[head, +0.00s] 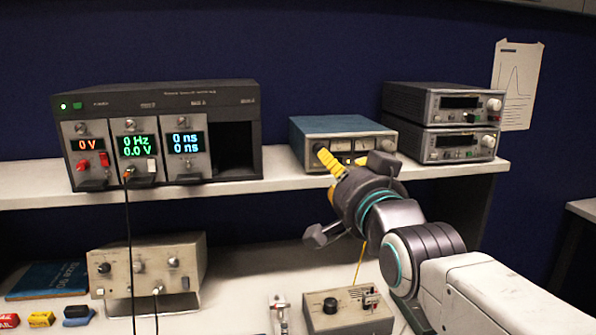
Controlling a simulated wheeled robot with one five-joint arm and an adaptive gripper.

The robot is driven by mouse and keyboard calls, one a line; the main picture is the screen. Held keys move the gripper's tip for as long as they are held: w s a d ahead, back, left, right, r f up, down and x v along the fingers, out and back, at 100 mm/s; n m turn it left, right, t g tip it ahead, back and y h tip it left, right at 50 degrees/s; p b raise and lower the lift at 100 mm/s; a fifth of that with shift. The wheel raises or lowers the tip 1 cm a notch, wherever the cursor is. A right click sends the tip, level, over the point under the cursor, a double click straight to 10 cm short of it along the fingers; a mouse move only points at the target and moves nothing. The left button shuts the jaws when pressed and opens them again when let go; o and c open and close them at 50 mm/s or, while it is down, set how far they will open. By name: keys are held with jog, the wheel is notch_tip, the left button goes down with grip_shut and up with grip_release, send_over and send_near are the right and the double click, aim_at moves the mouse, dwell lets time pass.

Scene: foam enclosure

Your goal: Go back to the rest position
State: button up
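My gripper (349,200) is at the centre right, in front of the shelf, and is seen from behind. One finger sticks out at its lower left and another at its upper right, spread well apart. A yellow ribbed plug (330,162) shows just past the gripper, in front of the blue-topped instrument (345,133). A thin yellow cable (360,262) runs below the gripper to the beige box on the bench. The gripper body hides the middle of the cable and the space between the fingers. I cannot tell whether the plug touches the gripper.
The shelf (285,183) carries a black modular unit (165,95) and two stacked grey instruments (450,118) close to my arm. Below are a beige knobbed instrument (150,265), a small beige box (348,312) and a metal fixture (279,310).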

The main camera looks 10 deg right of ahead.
jog(key=s+f+n+g+p, duration=0.8)
jog(key=s+f+g, duration=0.6)
jog(key=s+f, duration=0.7)
jog(key=shift+s+f+n+g, duration=0.3)
jog(key=shift+s+f+n, duration=0.15)
jog(key=shift+s, duration=0.7)
jog(key=w+r+t+b, duration=0.2)
jog(key=w+r+t, duration=0.3)
jog(key=w, duration=0.6)
jog(key=w+r+t+b, duration=0.3)
jog(key=w+r, duration=0.6)
jog(key=w, duration=0.3)
jog(key=w+r+t+b, duration=0.3)
jog(key=w+r+t, duration=0.3)
jog(key=w, duration=0.6)
jog(key=shift+w+r+t, duration=0.2)
jog(key=shift+r+t, duration=0.1)
jog(key=shift+r, duration=0.5)
